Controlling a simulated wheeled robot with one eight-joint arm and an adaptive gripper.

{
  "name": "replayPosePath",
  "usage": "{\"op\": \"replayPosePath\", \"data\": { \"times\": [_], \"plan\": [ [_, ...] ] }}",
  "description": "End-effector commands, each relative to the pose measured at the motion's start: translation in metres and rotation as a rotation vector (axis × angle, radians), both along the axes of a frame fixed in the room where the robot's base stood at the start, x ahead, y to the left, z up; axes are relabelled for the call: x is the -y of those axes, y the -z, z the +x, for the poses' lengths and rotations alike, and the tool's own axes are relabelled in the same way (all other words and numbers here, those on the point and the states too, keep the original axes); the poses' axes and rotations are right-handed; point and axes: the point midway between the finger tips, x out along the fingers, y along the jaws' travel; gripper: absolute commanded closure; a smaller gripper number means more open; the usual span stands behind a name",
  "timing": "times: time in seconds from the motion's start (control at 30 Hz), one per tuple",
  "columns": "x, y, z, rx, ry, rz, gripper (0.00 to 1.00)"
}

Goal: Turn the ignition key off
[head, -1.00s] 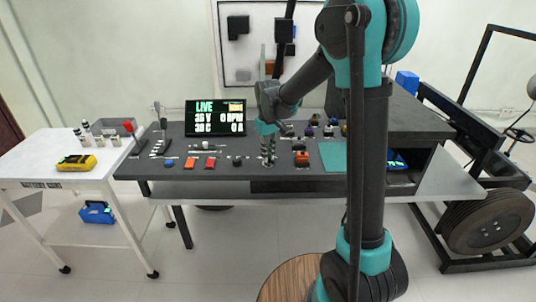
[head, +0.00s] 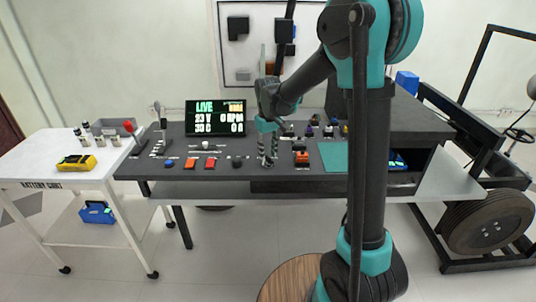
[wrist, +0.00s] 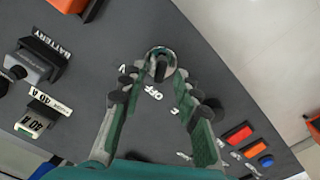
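The ignition key shows in the wrist view as a dark upright grip (wrist: 161,68) in a round silver switch on the dark bench panel. White lettering with OFF lies just below it in that view. My gripper (wrist: 156,75) is open, with one finger on each side of the key in the picture and visible gaps beside it. I cannot tell how far the fingertips are above the panel. In the head view my gripper (head: 268,164) points down at the middle of the bench panel, and the fingers hide the key there.
A display (head: 215,117) behind the panel reads LIVE, 23 V, 30 C. Red buttons (head: 203,163), a black knob (head: 237,162) and levers stand to the left. An orange block (head: 302,157) is close on the right. A white cart (head: 60,172) stands at the left.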

Motion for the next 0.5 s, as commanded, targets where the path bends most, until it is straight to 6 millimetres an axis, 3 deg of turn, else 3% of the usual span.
{"op": "replayPosePath", "data": {
  "times": [0.5],
  "plan": [
    [0.0,-0.095,0.0,0.0,0.0,0.0,0.68]
  ]
}}
